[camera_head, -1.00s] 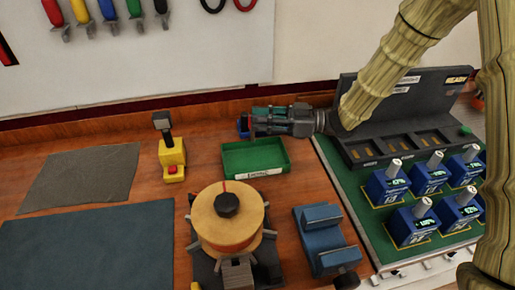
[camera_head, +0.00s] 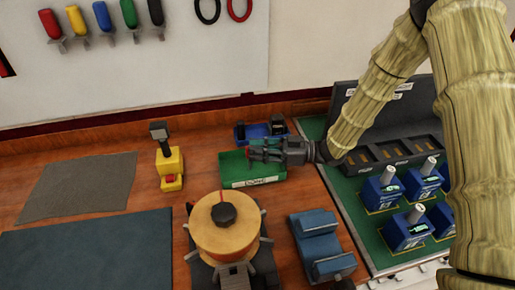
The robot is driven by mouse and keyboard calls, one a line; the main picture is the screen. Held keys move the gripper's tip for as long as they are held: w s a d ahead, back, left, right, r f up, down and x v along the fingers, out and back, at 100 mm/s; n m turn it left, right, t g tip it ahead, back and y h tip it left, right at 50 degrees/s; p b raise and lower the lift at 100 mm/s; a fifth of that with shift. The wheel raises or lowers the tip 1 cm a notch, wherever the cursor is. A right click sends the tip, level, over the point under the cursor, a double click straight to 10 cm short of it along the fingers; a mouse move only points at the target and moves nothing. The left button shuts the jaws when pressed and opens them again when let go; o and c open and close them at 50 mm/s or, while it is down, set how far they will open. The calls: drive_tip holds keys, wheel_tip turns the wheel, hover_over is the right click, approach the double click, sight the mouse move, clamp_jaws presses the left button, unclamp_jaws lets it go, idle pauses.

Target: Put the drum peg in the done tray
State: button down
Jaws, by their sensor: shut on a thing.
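The green done tray (camera_head: 262,183), with a white label on its front, stands on the bench near the middle. My gripper (camera_head: 258,153) reaches in from the right, low over the tray's back part. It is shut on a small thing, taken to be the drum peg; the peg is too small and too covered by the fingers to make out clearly. The tan drum (camera_head: 222,240), with a black knob on top and grey pegs around its side, stands in front of the tray.
A blue bin (camera_head: 252,132) with dark things lies behind the tray. A yellow tool stand (camera_head: 169,165) is to its left, a blue vise-like block (camera_head: 320,245) to the front right. Blue breakers (camera_head: 381,190) stand on a green board at right. Mats cover the left bench.

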drive_tip(key=shift+f, duration=0.1)
drive_tip(key=c, duration=1.3)
unclamp_jaws()
drive_tip(key=shift+r, duration=0.2)
drive_tip(key=shift+d+f, duration=0.1)
drive_tip(key=shift+d, duration=0.2)
drive_tip(key=d+b, duration=0.1)
drive_tip(key=d, duration=0.6)
drive_tip(key=d+b, duration=0.1)
drive_tip(key=d, duration=0.3)
drive_tip(key=shift+s+d+b, duration=0.15)
drive_tip(key=shift+s+b, duration=0.2)
drive_tip(key=shift+s, duration=0.05)
